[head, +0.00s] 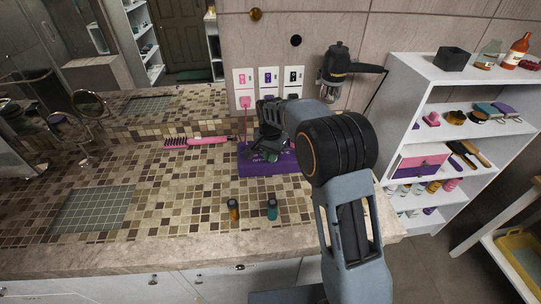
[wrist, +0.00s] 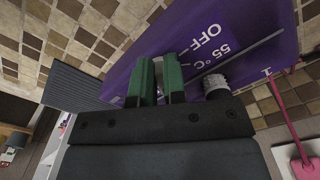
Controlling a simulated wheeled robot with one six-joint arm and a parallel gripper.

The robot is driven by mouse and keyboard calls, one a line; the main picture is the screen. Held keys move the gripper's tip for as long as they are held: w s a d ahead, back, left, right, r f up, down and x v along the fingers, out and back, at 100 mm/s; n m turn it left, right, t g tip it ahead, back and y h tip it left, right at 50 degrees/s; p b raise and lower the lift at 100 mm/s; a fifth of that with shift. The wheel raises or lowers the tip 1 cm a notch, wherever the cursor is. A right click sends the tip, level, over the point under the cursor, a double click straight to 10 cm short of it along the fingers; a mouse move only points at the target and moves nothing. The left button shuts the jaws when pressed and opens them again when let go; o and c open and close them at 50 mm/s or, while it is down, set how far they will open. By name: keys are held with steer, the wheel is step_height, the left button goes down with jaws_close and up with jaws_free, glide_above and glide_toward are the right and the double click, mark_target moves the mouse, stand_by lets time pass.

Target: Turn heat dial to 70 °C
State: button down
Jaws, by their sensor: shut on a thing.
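The purple heat panel (head: 256,169) lies on the tiled counter in the head view, partly behind my arm. In the wrist view the purple panel (wrist: 245,22) shows white OFF and 55 °C markings beside my fingers; no 70 °C mark is visible. My gripper (wrist: 160,78) has green fingertips pointing at the panel. They are shut on a small pale part between them, apparently the heat dial (wrist: 158,72), which is mostly hidden. A ribbed grey knob-like piece (wrist: 216,84) stands just right of the fingers. In the head view my gripper (head: 270,150) is over the panel.
A pink brush (head: 196,141) lies left of the panel. Wall sockets (head: 268,80) and a hair dryer (head: 340,70) are behind. A white shelf (head: 400,85) is at right. The left counter has free room.

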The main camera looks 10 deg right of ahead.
steer(key=c, duration=1.2)
jaws_free()
steer(key=shift+r, duration=0.15)
step_height(320, 180, up, 14)
steer(key=shift+f, duration=0.2)
